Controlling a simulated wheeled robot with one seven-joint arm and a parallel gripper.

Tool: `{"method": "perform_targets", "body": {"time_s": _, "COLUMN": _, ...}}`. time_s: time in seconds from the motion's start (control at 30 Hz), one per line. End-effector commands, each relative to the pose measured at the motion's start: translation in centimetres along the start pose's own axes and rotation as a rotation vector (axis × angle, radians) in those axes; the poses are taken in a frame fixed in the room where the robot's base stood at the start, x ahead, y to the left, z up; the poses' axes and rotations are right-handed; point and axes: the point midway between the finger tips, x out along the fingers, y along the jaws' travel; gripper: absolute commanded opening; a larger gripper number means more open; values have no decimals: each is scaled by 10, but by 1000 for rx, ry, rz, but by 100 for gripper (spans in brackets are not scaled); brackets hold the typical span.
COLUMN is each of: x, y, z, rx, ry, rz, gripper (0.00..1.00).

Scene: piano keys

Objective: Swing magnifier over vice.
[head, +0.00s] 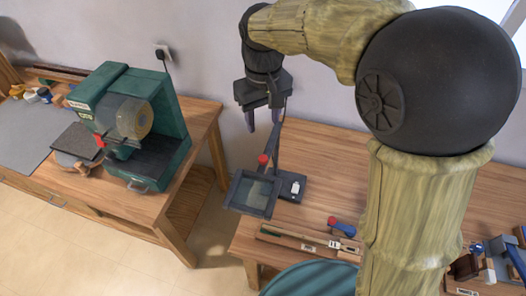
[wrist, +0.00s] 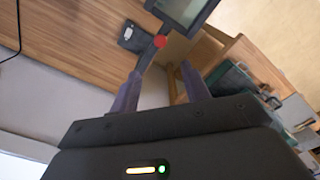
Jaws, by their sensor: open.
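The magnifier has a dark square-framed lens (head: 252,194) that hangs over the left edge of the right workbench. Its dark post (head: 277,150) rises from a flat base (head: 293,190), with a red knob (head: 263,160) by the lens arm. In the wrist view the lens frame (wrist: 183,10) and red knob (wrist: 160,41) show beyond my fingers. My gripper (head: 263,122) is open and empty, above and behind the magnifier, near the top of its post. A blue-grey and brown vice-like device (head: 492,264) sits at the far right, partly cut off; I cannot tell its parts clearly.
A green machine (head: 150,130) stands on the left bench. A red and blue tool (head: 341,227) and a long wooden-and-metal tool (head: 305,242) lie near the right bench's front edge. A teal round seat (head: 312,280) is in front. My arm hides the bench's middle right.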

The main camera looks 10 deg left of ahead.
Motion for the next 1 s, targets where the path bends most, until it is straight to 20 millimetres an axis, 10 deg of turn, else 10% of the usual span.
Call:
{"method": "perform_targets", "body": {"time_s": 0.63, "x": 113, "y": 2, "z": 2, "rx": 5, "ry": -6, "rz": -1, "gripper": 47}}
{"method": "perform_targets", "body": {"time_s": 1.0, "x": 132, "y": 0, "z": 0, "rx": 0, "ry": 0, "rz": 0, "gripper": 47}}
